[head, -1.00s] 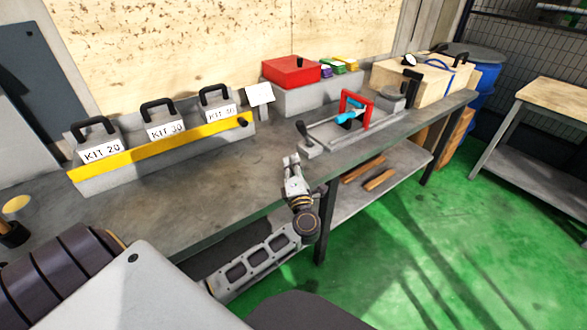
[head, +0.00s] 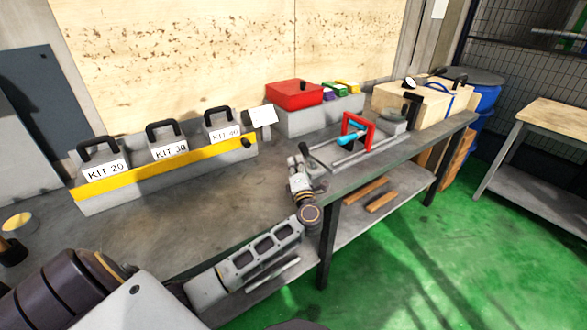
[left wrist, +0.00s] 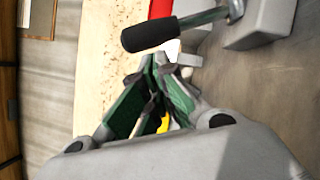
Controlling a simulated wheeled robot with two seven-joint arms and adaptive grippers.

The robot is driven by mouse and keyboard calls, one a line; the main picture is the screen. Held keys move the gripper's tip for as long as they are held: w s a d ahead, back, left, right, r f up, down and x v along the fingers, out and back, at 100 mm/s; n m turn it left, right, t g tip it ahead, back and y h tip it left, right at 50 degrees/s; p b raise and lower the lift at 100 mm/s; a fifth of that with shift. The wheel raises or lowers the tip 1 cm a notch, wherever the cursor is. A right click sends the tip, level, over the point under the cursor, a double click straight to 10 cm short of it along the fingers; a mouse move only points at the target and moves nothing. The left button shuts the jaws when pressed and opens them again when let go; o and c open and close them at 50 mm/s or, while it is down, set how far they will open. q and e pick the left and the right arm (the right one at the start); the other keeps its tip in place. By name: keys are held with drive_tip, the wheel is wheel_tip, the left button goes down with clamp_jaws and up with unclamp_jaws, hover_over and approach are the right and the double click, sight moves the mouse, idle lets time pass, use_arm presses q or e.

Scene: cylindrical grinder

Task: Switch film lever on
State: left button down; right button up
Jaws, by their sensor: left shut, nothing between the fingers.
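A lever with a black grip (head: 304,149) stands at the left end of the grey fixture (head: 322,157) on the workbench. In the left wrist view the black grip (left wrist: 150,34) on its metal rod lies just beyond the fingertips, its rod running to a grey block. My left gripper (head: 294,160) is shut and empty, just to the left of the lever. In the left wrist view its green-lined fingers (left wrist: 160,66) meet near the grip; whether they touch it I cannot tell. My right gripper is not in view.
On the fixture stand a red frame (head: 371,130) and a blue part (head: 350,138). Kit boxes sit behind a yellow-edged rack (head: 165,172) at left. A red box (head: 294,94) and a white sign (head: 263,117) stand behind. The bench middle (head: 225,195) is clear.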

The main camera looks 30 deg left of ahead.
use_arm(q)
drive_tip(key=shift+w+r, duration=0.15)
drive_tip(key=shift+w, duration=0.2)
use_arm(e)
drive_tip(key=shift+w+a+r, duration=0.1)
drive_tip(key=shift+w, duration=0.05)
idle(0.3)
use_arm(q)
drive_tip(key=shift+r, duration=0.1)
drive_tip(key=shift+w+r+p, duration=0.1)
drive_tip(key=shift+p, duration=0.6)
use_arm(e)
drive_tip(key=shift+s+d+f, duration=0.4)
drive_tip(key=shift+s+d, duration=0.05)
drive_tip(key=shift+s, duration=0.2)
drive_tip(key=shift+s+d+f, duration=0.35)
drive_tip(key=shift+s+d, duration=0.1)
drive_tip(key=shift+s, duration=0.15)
use_arm(q)
drive_tip(key=shift+d+r+m+p, duration=0.1)
drive_tip(key=shift+m+p, duration=0.2)
drive_tip(key=shift+p, duration=0.15)
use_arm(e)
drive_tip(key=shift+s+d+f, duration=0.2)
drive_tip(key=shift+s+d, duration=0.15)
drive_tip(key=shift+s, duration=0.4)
use_arm(q)
drive_tip(key=shift+w, duration=0.1)
